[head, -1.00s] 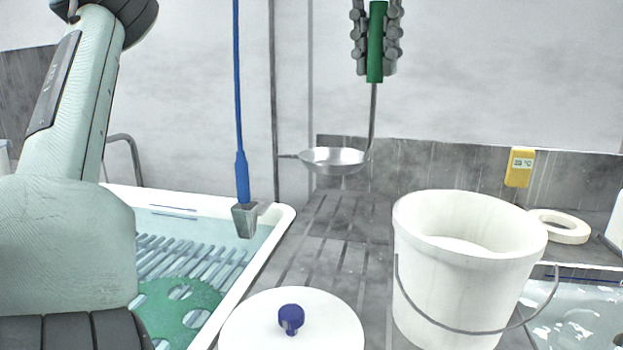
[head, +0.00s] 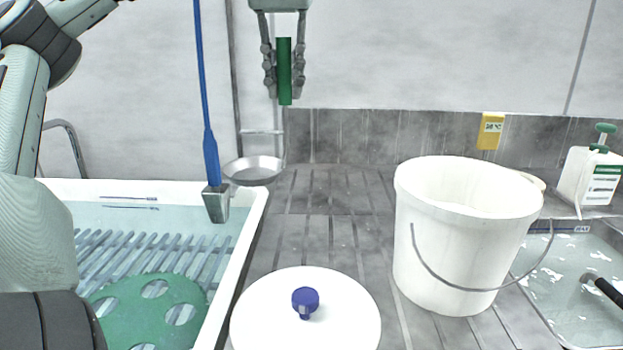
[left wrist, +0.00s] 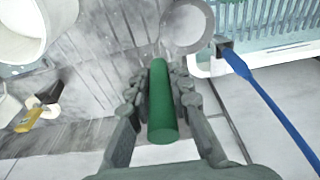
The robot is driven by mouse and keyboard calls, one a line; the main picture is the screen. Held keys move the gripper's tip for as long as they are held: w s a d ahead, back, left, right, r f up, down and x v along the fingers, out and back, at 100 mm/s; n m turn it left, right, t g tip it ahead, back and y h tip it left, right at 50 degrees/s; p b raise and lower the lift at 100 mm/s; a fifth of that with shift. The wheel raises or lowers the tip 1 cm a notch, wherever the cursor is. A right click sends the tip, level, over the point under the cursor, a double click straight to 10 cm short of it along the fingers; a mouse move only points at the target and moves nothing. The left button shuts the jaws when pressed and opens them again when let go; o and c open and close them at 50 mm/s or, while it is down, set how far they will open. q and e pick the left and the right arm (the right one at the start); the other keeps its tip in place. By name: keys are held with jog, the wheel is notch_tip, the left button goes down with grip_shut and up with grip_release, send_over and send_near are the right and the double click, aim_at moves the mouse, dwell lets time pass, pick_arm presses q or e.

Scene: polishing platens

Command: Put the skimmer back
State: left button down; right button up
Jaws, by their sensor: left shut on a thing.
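The skimmer has a green handle (head: 284,85), a thin metal rod and a shallow round metal bowl (head: 253,171). My left gripper (head: 284,88) is shut on the green handle, with the handle upright and the bowl hanging below. The left wrist view shows the handle (left wrist: 160,108) between the fingers of my left gripper (left wrist: 160,85), and the bowl (left wrist: 188,27) beyond it. A short horizontal metal bar (head: 262,132) shows by the wall pipe, above the bowl; I cannot tell whether the rod touches it. My right gripper is not in view.
A blue-handled tool (head: 211,160) stands left of the bowl at the rim of a white water tank (head: 256,215). A white bucket (head: 465,245) stands right, a white round lid with blue knob (head: 305,300) in front. The slatted grey counter (head: 335,220) between is clear.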

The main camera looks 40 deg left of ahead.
pick_arm(q)
jog(key=w+d+f, duration=0.1)
jog(key=w+f, duration=0.9)
jog(key=w, duration=0.1)
jog(key=shift+d+f, duration=0.15)
jog(key=shift+f, duration=0.3)
jog(key=c, duration=1.4)
grip_release()
notch_tip(320, 180, up, 12)
jog(key=s+d, duration=0.1)
jog(key=shift+s, duration=0.2)
jog(key=shift+d, duration=0.1)
